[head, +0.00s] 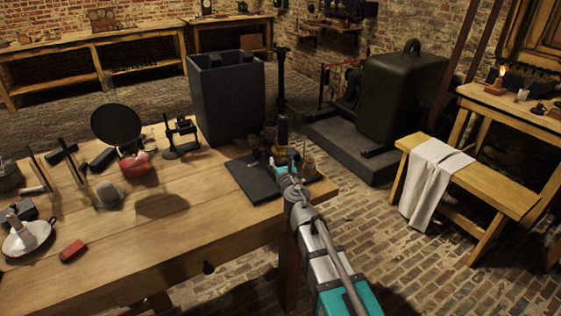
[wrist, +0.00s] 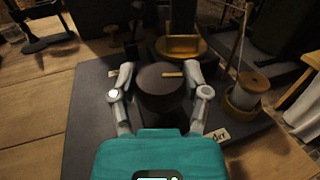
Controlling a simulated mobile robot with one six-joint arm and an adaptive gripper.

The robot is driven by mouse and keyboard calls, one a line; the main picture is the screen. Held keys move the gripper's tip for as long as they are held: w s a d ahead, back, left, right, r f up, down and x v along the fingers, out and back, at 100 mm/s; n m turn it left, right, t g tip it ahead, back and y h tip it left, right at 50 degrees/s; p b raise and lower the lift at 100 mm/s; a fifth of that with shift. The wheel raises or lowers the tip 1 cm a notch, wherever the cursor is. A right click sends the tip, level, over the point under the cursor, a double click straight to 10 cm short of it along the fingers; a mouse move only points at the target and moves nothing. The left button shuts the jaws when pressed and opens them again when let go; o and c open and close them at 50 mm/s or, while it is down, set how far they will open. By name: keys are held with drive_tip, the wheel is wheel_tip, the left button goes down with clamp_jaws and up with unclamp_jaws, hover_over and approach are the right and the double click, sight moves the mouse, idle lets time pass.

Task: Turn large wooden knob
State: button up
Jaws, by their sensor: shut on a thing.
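The large knob (wrist: 160,92) is a dark brown, round piece with a pale pointer mark on top, in the middle of the wrist view. It stands on a dark flat base (wrist: 90,130). My gripper (wrist: 160,74) has one finger on each side of the knob and is shut on it. In the head view my gripper (head: 282,163) reaches over the base (head: 252,182) at the table's right end. The knob is mostly hidden there by my gripper and arm.
A wooden ring-shaped part (wrist: 181,48) stands just beyond the knob. A wound spool (wrist: 245,92) stands to its right. A red piece (head: 73,250) lies on the wooden table (head: 150,270), whose front middle is clear.

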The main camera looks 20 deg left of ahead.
drive_tip(key=shift+w, duration=0.1)
drive_tip(key=o, duration=1.1)
drive_tip(key=shift+o, duration=0.2)
drive_tip(key=shift+s, duration=0.2)
drive_tip(key=shift+v, duration=3.6)
